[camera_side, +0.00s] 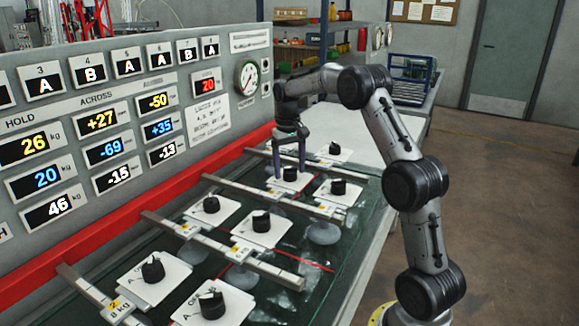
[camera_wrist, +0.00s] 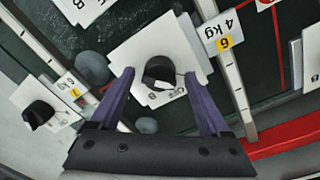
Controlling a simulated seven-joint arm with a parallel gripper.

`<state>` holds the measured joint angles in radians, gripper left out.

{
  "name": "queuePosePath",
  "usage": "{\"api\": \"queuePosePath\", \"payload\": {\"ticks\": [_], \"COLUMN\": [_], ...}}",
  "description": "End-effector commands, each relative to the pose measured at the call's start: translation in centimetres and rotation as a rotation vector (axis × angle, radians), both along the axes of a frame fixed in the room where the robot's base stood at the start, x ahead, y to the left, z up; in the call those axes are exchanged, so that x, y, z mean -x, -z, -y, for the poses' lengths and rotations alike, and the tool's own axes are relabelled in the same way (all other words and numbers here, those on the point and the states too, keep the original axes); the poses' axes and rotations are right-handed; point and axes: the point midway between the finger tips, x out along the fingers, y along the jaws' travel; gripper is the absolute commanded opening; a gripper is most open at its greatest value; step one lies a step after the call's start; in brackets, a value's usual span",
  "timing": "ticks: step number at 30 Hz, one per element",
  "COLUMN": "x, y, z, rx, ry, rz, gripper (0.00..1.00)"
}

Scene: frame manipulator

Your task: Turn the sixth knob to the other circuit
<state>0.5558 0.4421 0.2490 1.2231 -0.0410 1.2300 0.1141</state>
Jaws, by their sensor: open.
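My gripper (camera_side: 289,168) is open, pointing down over a black knob (camera_side: 290,175) on a white plate (camera_side: 277,185) towards the far end of the bench. In the wrist view my purple fingers (camera_wrist: 159,75) stand on either side of the same knob (camera_wrist: 160,70), with gaps between them and it. The knob's white plate carries letters, partly hidden. A yellow tag marked 6 (camera_wrist: 225,42), beside "4 kg", is on the bar right of this plate. The panel indicator numbered 6 (camera_side: 159,56) shows B.
Other black knobs on white plates stand nearby, including one to the right (camera_side: 338,188) and one behind (camera_side: 334,149). Metal bars (camera_side: 256,261) cross the bench between plates. A red rail (camera_side: 130,219) and the upright display panel (camera_side: 228,75) border the left side.

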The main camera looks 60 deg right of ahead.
Motion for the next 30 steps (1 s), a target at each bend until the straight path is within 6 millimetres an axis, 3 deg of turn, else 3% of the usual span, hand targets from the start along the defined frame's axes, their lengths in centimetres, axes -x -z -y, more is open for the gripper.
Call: {"api": "queuePosePath", "payload": {"ticks": [4,8,21,30], "x": [0.0,-0.1,-0.3,-0.3], "y": [-0.5,-2.3,-11.3,-13.7], "z": [0.0,0.0,-0.3,-0.5], "rx": [0.0,0.003,0.002,0.0], "ry": [0.001,0.001,0.0,0.0], "rz": [0.0,0.004,0.004,0.0], "gripper": [0.8,0.8,0.8,0.8]}}
